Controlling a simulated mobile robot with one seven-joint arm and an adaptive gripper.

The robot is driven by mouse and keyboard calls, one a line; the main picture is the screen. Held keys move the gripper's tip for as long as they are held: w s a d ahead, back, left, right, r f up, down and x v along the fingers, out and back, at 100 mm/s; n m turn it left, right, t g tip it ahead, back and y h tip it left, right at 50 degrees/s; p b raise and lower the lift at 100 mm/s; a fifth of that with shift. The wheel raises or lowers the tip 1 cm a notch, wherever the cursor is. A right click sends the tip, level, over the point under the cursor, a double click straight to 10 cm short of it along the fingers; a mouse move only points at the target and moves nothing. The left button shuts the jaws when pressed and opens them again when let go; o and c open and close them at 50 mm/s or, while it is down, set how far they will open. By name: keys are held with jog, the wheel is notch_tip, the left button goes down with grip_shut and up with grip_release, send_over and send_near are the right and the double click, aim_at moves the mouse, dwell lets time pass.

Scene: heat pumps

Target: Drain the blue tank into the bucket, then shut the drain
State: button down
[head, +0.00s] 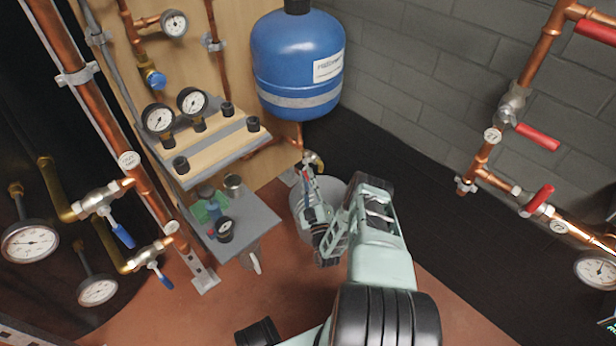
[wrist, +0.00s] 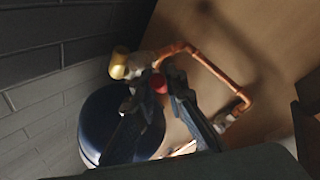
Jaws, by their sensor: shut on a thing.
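The blue tank (head: 297,65) is mounted in the corner at the back, and its dark side shows in the wrist view (wrist: 92,125). Under it, a drain valve (head: 314,160) with a brass outlet (wrist: 119,62) joins a copper pipe. My gripper (head: 306,176) is at this valve, and in the wrist view (wrist: 162,76) its fingers are shut on the red drain handle (wrist: 159,84). The grey bucket (head: 334,190) stands on the floor below, partly hidden by my gripper and arm. I cannot see whether water is flowing.
A grey shelf (head: 258,222) with small parts and a metal cup (head: 233,184) is left of the bucket. Gauges (head: 159,118) sit on a panel above it. Pipes with red-handled valves (head: 538,137) run along the right wall. Blue-handled valves (head: 122,236) are at left.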

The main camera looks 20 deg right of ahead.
jog(key=shift+w+t, duration=0.25)
jog(key=shift+t, duration=0.05)
dwell(0.4)
jog(key=c, duration=2)
grip_release()
jog(key=shift+o, duration=0.2)
jog(key=shift+r, duration=4.95)
